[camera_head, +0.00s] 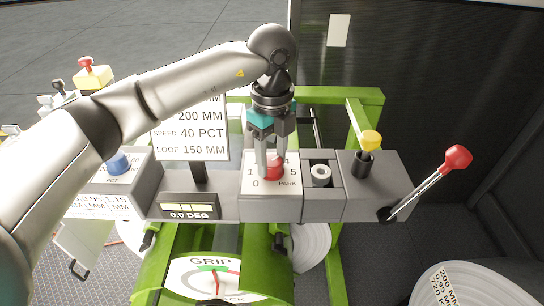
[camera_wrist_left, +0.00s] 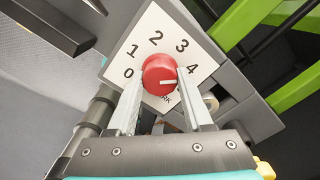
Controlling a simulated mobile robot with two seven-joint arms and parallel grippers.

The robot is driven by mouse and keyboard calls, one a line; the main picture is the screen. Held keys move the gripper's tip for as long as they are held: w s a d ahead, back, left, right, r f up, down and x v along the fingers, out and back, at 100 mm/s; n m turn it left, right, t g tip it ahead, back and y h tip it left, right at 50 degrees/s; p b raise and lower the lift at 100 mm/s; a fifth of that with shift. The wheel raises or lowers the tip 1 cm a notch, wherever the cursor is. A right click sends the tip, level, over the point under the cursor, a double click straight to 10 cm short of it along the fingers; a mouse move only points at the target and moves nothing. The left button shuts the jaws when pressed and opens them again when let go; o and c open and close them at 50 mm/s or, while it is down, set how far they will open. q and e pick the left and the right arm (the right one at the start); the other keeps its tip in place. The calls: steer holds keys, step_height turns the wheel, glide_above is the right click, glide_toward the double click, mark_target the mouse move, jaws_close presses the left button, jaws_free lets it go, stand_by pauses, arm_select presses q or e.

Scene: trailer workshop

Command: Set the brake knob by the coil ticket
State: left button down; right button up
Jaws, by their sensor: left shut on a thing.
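The red brake knob (camera_head: 273,171) sits on a white dial plate (camera_head: 258,194) marked 0 to 5 and PARK. In the left wrist view the knob (camera_wrist_left: 158,69) has a white mark that points right, toward the 4 and 5 side; 5 is hidden by a finger. My left gripper (camera_head: 270,155) comes down from above, its fingers on both sides of the knob and shut on it. The coil ticket (camera_head: 190,132) stands behind left, reading 200 MM, SPEED 40 PCT, LOOP 150 MM. My arm hides its upper part. My right gripper is not in view.
A display (camera_head: 188,205) reads 0.0 DEG. A GRIP gauge (camera_head: 205,278) is below. Right of the dial are a grey ring (camera_head: 320,174), a yellow-topped knob (camera_head: 370,141) and a red-tipped lever (camera_head: 456,158). A blue knob (camera_head: 117,163) is at left.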

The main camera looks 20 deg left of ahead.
mark_target(272, 160)
arm_select(q)
steer(key=shift+c, duration=1.5)
jaws_free()
steer(key=shift+r, duration=0.15)
step_height(272, 160, up, 15)
